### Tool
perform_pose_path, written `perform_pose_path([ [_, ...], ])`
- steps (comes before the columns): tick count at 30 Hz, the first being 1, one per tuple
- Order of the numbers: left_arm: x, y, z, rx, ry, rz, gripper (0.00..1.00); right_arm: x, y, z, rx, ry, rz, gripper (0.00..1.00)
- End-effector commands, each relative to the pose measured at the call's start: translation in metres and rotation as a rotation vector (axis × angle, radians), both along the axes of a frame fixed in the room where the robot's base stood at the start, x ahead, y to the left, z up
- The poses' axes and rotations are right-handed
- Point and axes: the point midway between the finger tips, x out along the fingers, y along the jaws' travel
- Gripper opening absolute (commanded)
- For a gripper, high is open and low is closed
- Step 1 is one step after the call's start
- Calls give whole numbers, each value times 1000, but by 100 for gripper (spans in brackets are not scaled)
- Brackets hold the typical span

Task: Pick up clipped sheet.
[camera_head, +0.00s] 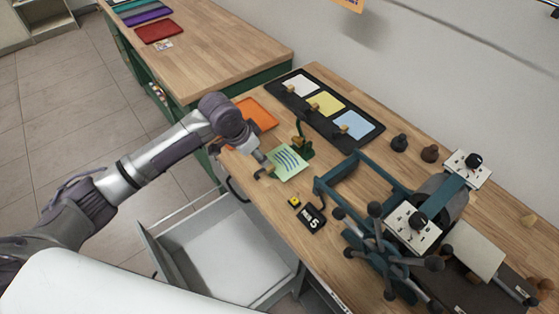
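A light green sheet with dark wavy lines (290,163) is on the wooden workbench, left of the press-like machine. A small dark green stand with a brass-coloured clip (302,145) is just behind it; I cannot tell whether the clip touches the sheet. My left gripper (267,170) is at the sheet's left edge, by the bench's front edge. Its fingers are small and partly hidden, so I cannot tell if they are open or grip the sheet. My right gripper is not in view.
A black board with white, yellow and blue sheets (365,143) lies behind. An orange tray (262,112) is left of it. A black "No 5" tag (311,219) and teal machine (375,235) are right. An open drawer (225,250) juts out below.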

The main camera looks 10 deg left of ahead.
Motion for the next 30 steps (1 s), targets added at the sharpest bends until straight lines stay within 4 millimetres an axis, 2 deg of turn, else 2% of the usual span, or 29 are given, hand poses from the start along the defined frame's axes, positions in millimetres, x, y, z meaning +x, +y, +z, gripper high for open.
perform_pose_path([
  [2,4,-4,-13,-1,3,1,52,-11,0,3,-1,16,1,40],
  [5,9,-7,-26,0,0,1,52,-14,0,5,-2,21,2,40],
  [10,12,-9,-36,0,0,0,52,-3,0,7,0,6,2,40],
  [14,17,-11,-48,0,2,1,52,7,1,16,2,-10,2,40],
  [21,28,-17,-78,0,0,0,52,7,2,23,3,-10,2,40],
  [30,30,-17,-84,1,-2,-1,52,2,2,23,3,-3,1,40],
])
